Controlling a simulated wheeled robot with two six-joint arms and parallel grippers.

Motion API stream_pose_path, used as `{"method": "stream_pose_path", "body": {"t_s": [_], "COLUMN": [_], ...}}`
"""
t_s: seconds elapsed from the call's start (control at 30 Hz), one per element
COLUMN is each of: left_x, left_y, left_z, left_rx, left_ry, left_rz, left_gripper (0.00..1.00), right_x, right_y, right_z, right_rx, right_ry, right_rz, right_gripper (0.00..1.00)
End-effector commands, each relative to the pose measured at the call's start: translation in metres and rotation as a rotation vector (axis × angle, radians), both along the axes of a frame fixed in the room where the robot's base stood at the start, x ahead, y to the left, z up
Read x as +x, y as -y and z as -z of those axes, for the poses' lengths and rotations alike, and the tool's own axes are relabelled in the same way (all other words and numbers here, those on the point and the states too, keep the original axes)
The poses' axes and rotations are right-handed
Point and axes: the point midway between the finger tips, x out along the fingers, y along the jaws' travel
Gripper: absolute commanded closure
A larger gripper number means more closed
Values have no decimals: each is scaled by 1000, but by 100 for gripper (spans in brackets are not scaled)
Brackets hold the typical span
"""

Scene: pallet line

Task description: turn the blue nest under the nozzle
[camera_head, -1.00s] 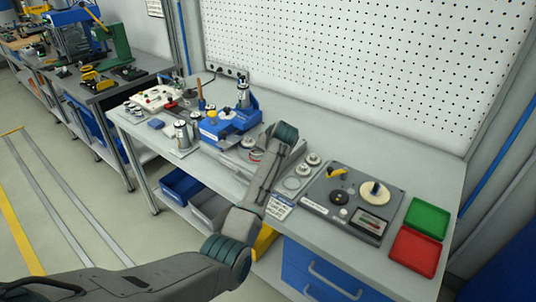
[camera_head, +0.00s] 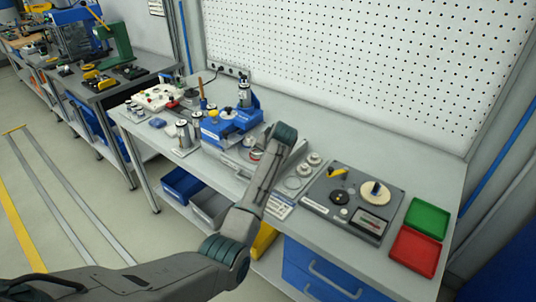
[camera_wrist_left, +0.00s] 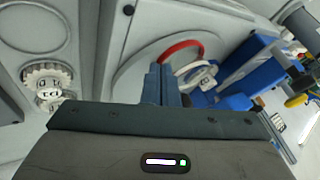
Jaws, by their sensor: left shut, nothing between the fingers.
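A blue fixture (camera_head: 228,124) with a metal cylinder above it stands on the bench, left of my left arm in the head view. Beside it is a grey unit with a round plate, partly covered by my arm. In the left wrist view this round plate (camera_wrist_left: 128,78) carries a curved red part (camera_wrist_left: 180,47) and a white round part (camera_wrist_left: 196,72). Blue parts (camera_wrist_left: 252,73) lie right of them; I cannot tell which is the nest. My left gripper (camera_wrist_left: 161,84) is shut and empty, its fingertips overlapping the plate in view. Contact cannot be told. My right gripper is out of view.
Right of my arm are a grey panel (camera_head: 318,212) with dials, a green tray (camera_head: 427,218) and a red tray (camera_head: 415,252). Metal cylinders (camera_head: 183,134) and a white box (camera_head: 158,97) stand left. A perforated wall closes the back.

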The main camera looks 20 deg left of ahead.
Motion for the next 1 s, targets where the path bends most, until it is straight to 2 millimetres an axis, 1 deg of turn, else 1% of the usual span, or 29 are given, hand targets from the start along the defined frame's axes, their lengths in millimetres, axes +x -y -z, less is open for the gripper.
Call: {"method": "stream_pose_path", "body": {"t_s": [1.0], "left_x": [-3], "left_y": [-5], "left_z": [-1], "left_rx": [0], "left_ry": [-1], "left_rz": [0], "left_gripper": [100], "right_x": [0], "right_y": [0], "right_z": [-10], "right_rx": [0], "right_ry": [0], "right_rz": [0], "right_gripper": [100]}}
